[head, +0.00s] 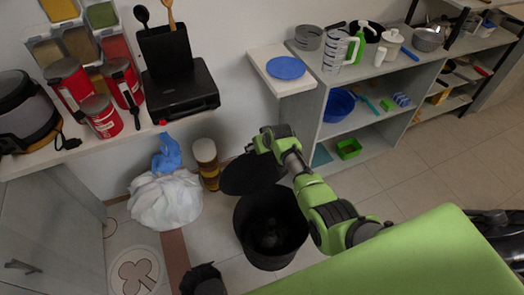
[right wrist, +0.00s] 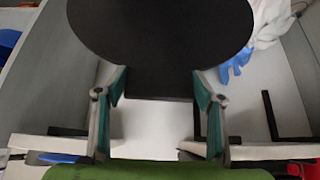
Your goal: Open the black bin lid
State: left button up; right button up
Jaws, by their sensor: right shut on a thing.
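The black bin (head: 270,235) stands on the floor in the head view, with its mouth uncovered and its dark inside showing. The round black lid (head: 245,178) is raised and tilted at the bin's far side. My right gripper (head: 259,148) is at the lid's upper edge and shut on it. In the right wrist view the lid (right wrist: 160,35) fills the top middle, and its straight edge lies between the fingers of my right gripper (right wrist: 158,85). Whether the lid is still joined to the bin is hidden. My left gripper is not in view.
A white bag (head: 165,200) and a brown-and-white canister (head: 207,165) stand left of the bin. A grey shelf unit (head: 325,115) with kitchenware is behind right. A dark object (head: 203,280) is at the bottom edge. Tiled floor is clear to the right.

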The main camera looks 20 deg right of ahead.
jog(key=shift+w+r, duration=0.3)
jog(key=shift+r, duration=0.05)
jog(key=o, duration=1.6)
jog(key=shift+s, duration=0.2)
jog(key=shift+f, duration=0.1)
jog(key=shift+s, duration=0.1)
jog(key=v, duration=1.2)
jog(key=shift+f, duration=0.1)
